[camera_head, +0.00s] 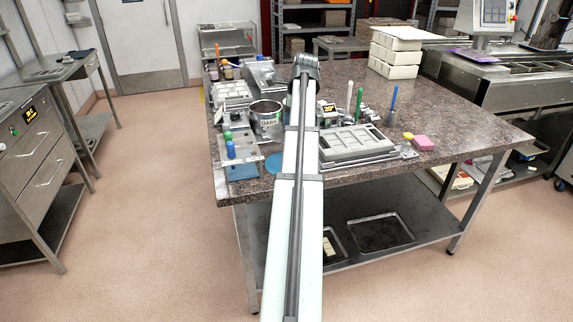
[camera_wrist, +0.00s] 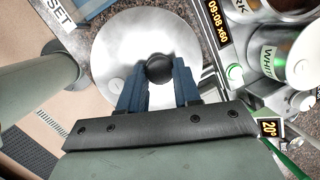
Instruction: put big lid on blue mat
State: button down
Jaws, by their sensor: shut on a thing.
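The big lid (camera_wrist: 125,45) is a round silver disc with a black knob (camera_wrist: 159,68) in the wrist view. My gripper (camera_wrist: 160,72) has its two blue fingers closed on the knob from either side. How high the lid is above what lies under it is hard to tell. In the head view my arm hides the gripper and the lid. A round blue patch, which looks like the blue mat (camera_head: 272,164), shows at the front edge of the table, partly hidden behind my arm.
A steel pot labelled DARK (camera_head: 267,118) stands left of my arm. A pot labelled WHITE (camera_wrist: 273,58) is right of the lid. A small rack with coloured handles (camera_head: 240,158) stands at the table's front left. A grey mould (camera_head: 355,143) lies to the right.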

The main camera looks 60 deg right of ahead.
jog(key=shift+s+a+f, duration=0.2)
jog(key=shift+a, duration=0.35)
jog(key=shift+s+a+f, duration=0.15)
jog(key=shift+s+a, duration=0.05)
jog(key=shift+a, duration=0.3)
jog(key=shift+d+f+n, duration=0.1)
jog(key=shift+f+n, duration=0.25)
jog(key=shift+n, duration=0.05)
jog(key=shift+f, duration=4.65)
jog(key=c, duration=0.8)
grip_release()
jog(key=shift+f, duration=0.1)
jog(key=v, duration=1.2)
